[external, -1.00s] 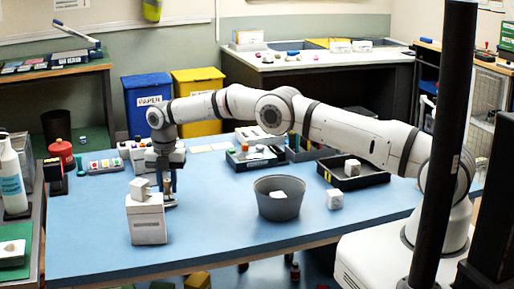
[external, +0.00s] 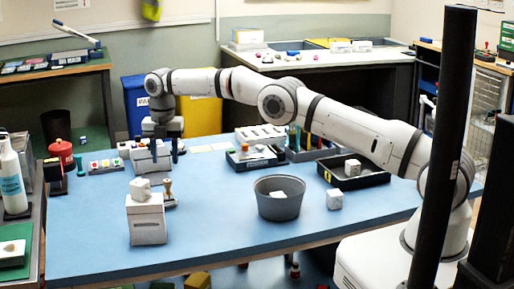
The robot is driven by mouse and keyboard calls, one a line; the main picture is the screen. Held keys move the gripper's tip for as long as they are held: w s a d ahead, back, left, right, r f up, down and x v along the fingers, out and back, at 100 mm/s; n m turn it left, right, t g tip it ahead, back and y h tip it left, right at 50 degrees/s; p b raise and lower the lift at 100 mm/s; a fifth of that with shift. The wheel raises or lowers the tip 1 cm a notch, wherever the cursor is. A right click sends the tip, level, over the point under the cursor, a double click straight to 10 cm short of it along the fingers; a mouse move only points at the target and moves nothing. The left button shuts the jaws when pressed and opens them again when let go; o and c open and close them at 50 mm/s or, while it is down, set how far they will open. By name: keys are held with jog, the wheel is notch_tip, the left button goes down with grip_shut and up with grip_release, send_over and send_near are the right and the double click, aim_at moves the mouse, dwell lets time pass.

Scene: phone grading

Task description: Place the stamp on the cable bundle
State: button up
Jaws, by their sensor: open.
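A stamp (external: 168,190) with a wooden handle stands upright just right of and partly behind a white box (external: 147,222) at the front left of the blue table. Its base is partly hidden, so I cannot tell what it rests on. A small whitish lump (external: 140,188) lies on top of the box. I cannot tell whether this lump is the cable bundle. My gripper (external: 164,155) is open, with its fingers pointing down, above and behind the stamp and clear of it. Nothing shows between its fingers.
A black tray (external: 374,178) holds another whitish block. Several coloured items sit at the back left, near a red container (external: 61,151).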

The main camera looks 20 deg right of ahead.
notch_tip(320, 180, up, 3)
jog(key=shift+r+p, duration=0.15)
jog(key=shift+p, duration=0.15)
jog(key=w+d+r+m, duration=0.2)
jog(key=d+r+m, duration=0.5)
jog(key=d+r, duration=0.6)
jog(key=s+d+r+m+t, duration=0.1)
jog(key=s+d+r+m, duration=0.25)
jog(key=d, duration=0.35)
jog(key=s+d+r+m+t, duration=0.1)
jog(key=s+d+r+m, duration=0.25)
jog(key=d, duration=0.35)
jog(key=s+d+r+m, duration=0.2)
jog(key=s+d+m, duration=0.8)
jog(key=s+d, duration=0.5)
jog(key=s+d+f+m, duration=0.2)
jog(key=s+f+m, duration=0.1)
jog(key=s, duration=0.5)
jog(key=s+d+f+m+t, duration=0.1)
jog(key=s+d+f+m, duration=0.2)
jog(key=s, duration=0.5)
jog(key=shift+f+m, duration=0.65)
jog(key=shift+m, duration=0.05)
